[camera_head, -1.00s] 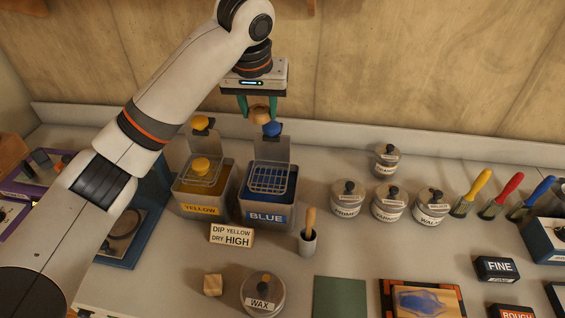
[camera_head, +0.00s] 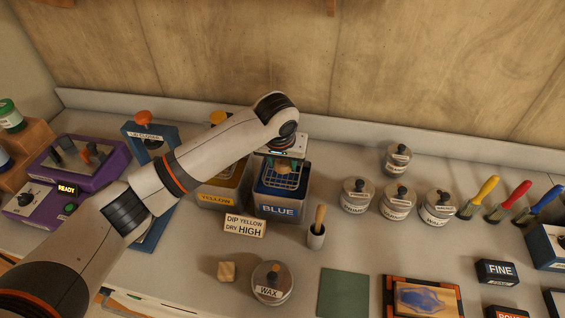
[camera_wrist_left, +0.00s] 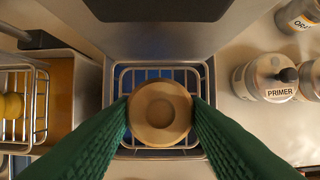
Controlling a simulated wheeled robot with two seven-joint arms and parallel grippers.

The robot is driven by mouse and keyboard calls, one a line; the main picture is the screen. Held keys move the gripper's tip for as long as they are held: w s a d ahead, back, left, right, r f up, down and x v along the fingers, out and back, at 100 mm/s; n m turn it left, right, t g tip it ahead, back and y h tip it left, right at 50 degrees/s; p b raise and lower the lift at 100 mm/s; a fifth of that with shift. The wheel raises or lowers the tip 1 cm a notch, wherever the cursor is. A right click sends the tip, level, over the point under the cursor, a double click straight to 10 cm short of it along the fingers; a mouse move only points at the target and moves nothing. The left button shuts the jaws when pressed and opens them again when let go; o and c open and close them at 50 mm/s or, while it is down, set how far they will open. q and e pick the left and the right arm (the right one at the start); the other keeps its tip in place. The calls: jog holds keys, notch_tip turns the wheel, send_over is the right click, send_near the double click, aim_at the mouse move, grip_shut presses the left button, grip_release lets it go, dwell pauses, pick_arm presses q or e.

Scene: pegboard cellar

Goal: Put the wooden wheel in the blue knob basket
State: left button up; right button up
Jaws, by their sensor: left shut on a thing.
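The wooden wheel (camera_wrist_left: 160,112) is a pale round disc with a hub in its middle. My left gripper (camera_head: 285,166) is shut on it, with a green finger on each side in the wrist view. The wheel sits over the middle of the blue knob basket (camera_head: 276,184), a wire basket at the blue vat (camera_head: 279,210). The basket's wire rim (camera_wrist_left: 135,71) surrounds the wheel in the wrist view. I cannot tell whether the wheel touches the basket floor. The blue knob is hidden behind my arm and gripper. My right gripper is not in view.
The yellow vat (camera_head: 216,200) stands just left of the blue one, with its own wire basket (camera_wrist_left: 37,105). A small pot with a wooden handle (camera_head: 317,232) and a sign (camera_head: 245,225) stand in front. Lidded jars (camera_head: 357,197) stand to the right.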

pick_arm(q)
jog(key=shift+f, duration=1.05)
jog(key=shift+f, duration=0.1)
jog(key=o, duration=0.7)
jog(key=shift+o, duration=0.2)
jog(key=b+v, duration=0.2)
jog(key=v, duration=1)
